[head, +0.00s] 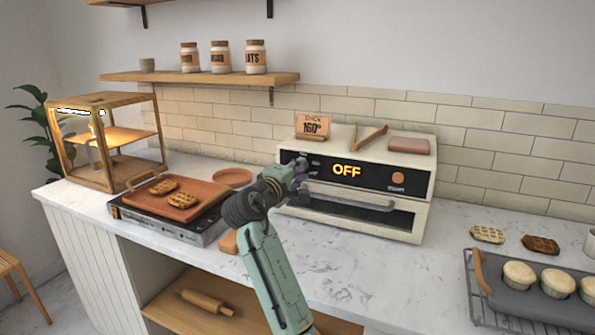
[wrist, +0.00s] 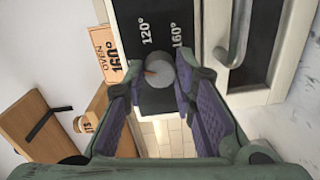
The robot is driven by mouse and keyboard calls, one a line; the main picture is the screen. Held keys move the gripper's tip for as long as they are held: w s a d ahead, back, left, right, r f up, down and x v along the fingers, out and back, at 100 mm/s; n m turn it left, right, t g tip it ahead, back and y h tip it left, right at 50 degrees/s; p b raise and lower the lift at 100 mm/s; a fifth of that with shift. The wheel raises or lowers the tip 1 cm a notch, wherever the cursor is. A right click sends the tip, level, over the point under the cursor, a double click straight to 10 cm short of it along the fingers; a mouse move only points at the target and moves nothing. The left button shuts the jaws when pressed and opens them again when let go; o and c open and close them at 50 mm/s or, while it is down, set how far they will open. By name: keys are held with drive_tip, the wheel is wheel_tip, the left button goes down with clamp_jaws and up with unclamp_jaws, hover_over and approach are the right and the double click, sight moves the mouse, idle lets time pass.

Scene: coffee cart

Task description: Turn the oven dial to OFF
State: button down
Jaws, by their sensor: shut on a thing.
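The cream oven (head: 412,209) stands on the counter, and its black front panel shows a glowing orange OFF display (head: 346,171). The grey oven dial (wrist: 158,72) shows in the wrist view, with a small orange mark at its left side. The printed labels 120° and 160° show beside it. My gripper (wrist: 160,78) is shut on the dial, one fingertip on each side. In the head view my gripper (head: 299,170) is at the left end of the oven panel and hides the dial there. Any OFF label around the dial is hidden.
A small sign reading OVEN 160° (head: 312,126) stands on the oven, near wooden tongs (head: 369,137). The oven door handle (head: 350,204) is just below the panel. A griddle with a tray (head: 160,190) lies left, muffins (head: 519,275) right.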

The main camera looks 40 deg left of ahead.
drive_tip(key=shift+n, duration=1.8)
drive_tip(key=c, duration=1.3)
unclamp_jaws()
drive_tip(key=v, duration=1.2)
drive_tip(key=shift+a, duration=0.1)
drive_tip(key=shift+s+a, duration=0.1)
